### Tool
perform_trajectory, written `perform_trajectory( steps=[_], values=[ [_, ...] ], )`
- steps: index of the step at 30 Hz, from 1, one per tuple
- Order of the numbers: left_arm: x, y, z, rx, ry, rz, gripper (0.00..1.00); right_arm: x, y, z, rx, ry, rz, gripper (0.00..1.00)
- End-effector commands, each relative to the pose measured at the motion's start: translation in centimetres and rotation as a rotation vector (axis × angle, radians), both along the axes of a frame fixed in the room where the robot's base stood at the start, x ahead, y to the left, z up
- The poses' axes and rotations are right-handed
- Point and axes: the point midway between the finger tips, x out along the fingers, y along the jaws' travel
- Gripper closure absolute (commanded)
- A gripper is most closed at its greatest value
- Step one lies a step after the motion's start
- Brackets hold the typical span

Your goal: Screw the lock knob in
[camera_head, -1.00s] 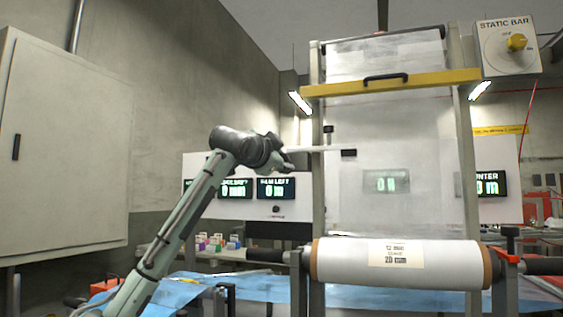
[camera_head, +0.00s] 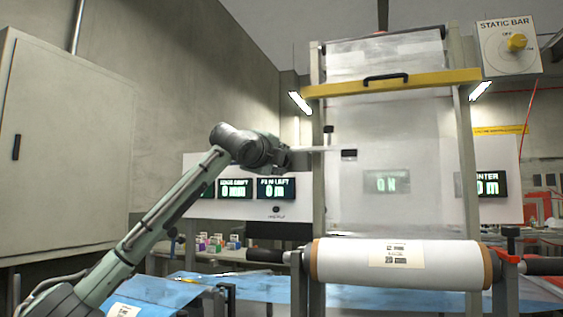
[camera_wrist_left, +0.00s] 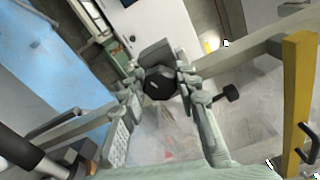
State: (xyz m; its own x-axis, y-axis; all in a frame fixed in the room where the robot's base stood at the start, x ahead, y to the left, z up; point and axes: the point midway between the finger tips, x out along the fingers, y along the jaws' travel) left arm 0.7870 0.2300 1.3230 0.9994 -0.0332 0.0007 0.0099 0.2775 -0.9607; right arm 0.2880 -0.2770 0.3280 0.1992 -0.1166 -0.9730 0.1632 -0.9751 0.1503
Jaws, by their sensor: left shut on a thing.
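My left gripper (camera_head: 283,157) is at the left end of a pale horizontal bar (camera_head: 307,149), left of the film frame's upright. In the left wrist view the gripper (camera_wrist_left: 160,88) has its fingers on both sides of a dark, faceted lock knob (camera_wrist_left: 160,83) and is shut on it. The fingers hide part of the knob's sides. Whether its thread is engaged cannot be seen. In the head view the knob is too small to tell from the gripper. My right gripper is not in view.
A smaller black knob (camera_wrist_left: 232,92) sticks out beside the fingers. The yellow bar (camera_head: 395,84) with a black handle crosses the frame above. The white film roll (camera_head: 400,264) lies below. Display panels (camera_head: 235,189) stand behind, and a grey cabinet (camera_head: 60,150) is on the left.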

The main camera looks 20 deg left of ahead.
Motion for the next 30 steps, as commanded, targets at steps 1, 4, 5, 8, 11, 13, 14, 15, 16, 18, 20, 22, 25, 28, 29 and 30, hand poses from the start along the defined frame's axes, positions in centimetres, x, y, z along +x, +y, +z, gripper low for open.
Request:
perform_trajectory(
  steps=[1,4,5,8,11,13,14,15,16,18,20,22,25,28,29,30],
  values=[
    [0.07,-0.12,-0.54,0.045,0.01,-0.001,0.98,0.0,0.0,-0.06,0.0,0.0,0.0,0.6],
    [0.07,-0.16,-0.57,0.14,0.008,-0.003,0.98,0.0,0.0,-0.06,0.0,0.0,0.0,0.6],
    [0.06,-0.19,-0.57,0.169,0.007,-0.003,0.98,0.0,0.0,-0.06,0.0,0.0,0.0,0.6],
    [0.06,-0.18,-0.55,0.263,0.003,-0.003,0.98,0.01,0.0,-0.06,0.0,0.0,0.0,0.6],
    [0.08,-0.18,-0.59,0.359,0.0,-0.004,0.98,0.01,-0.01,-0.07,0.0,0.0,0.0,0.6],
    [0.07,-0.21,-0.58,0.425,-0.002,-0.005,0.98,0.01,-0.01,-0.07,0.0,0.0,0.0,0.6],
    [0.07,-0.23,-0.59,0.453,-0.003,-0.005,0.98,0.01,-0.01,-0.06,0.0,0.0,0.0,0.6],
    [0.07,-0.24,-0.59,0.489,-0.004,-0.006,0.98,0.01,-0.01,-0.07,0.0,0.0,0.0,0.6],
    [0.08,-0.23,-0.6,0.516,-0.005,-0.005,0.98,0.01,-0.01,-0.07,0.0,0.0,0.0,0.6],
    [0.1,-0.22,-0.65,0.579,-0.006,-0.005,0.98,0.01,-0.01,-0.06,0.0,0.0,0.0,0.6],
    [0.08,-0.19,-0.6,0.627,-0.009,-0.005,0.98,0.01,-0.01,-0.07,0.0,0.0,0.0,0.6],
    [0.08,-0.21,-0.58,0.682,-0.011,-0.005,0.98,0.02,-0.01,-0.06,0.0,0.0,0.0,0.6],
    [0.09,-0.24,-0.59,0.749,-0.013,-0.007,0.98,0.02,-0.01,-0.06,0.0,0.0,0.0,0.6],
    [0.1,-0.28,-0.63,0.805,-0.015,-0.007,0.98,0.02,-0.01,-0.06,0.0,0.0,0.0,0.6],
    [0.11,-0.29,-0.64,0.82,-0.016,-0.007,0.98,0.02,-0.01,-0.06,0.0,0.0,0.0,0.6],
    [0.11,-0.29,-0.63,0.837,-0.016,-0.007,0.98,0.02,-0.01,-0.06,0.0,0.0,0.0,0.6]
  ],
)
